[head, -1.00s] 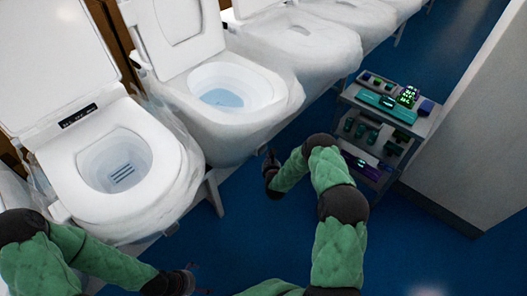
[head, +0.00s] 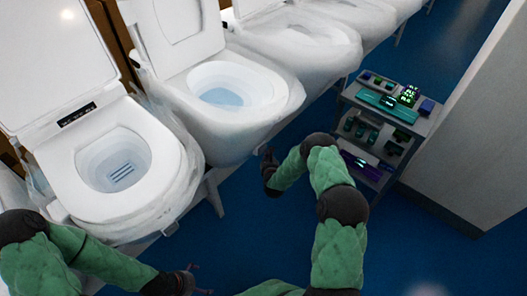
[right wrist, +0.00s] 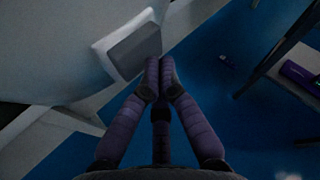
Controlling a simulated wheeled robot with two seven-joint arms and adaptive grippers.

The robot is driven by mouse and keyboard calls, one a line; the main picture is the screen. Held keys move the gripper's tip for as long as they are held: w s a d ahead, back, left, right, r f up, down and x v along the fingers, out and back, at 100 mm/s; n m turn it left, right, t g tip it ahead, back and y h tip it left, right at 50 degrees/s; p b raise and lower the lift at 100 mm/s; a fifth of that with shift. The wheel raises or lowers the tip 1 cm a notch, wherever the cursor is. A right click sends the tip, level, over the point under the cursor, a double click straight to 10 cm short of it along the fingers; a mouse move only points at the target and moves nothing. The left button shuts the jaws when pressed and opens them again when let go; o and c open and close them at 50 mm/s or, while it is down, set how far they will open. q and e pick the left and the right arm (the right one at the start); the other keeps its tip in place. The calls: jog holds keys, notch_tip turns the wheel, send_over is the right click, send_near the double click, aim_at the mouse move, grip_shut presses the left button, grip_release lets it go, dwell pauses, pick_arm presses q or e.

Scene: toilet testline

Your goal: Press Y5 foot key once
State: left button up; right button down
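A grey square pad in a white frame (right wrist: 133,47), which looks like a foot key, is on the white toilet's lower side in the right wrist view. No Y5 label is readable. My right gripper (right wrist: 160,62) has its fingertips together and empty, just right of the pad's lower right edge. I cannot tell whether they touch it. In the head view my right gripper (head: 266,153) is low beside the front of the second toilet (head: 222,130). My left gripper (head: 200,279) is at the bottom edge, its fingers apart and nothing seen between them.
The nearest toilet (head: 120,200) stands at left, wrapped in clear plastic. More toilets (head: 300,45) continue along the row. A grey cart (head: 433,122) with coloured items stands right of my right arm. Blue floor (head: 420,255) is clear at lower right.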

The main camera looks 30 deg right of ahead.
jog(key=shift+w+a+b, duration=0.1)
jog(key=shift+w+b, duration=0.2)
jog(key=shift+w, duration=0.1)
dwell(0.8)
jog(key=shift+s+d, duration=0.3)
jog(key=shift+s, duration=0.55)
jog(key=s, duration=0.1)
jog(key=s+d, duration=0.1)
jog(key=s, duration=0.1)
jog(key=s+d, duration=0.1)
jog(key=shift+s+p, duration=0.2)
jog(key=shift+p, duration=0.15)
dwell(0.8)
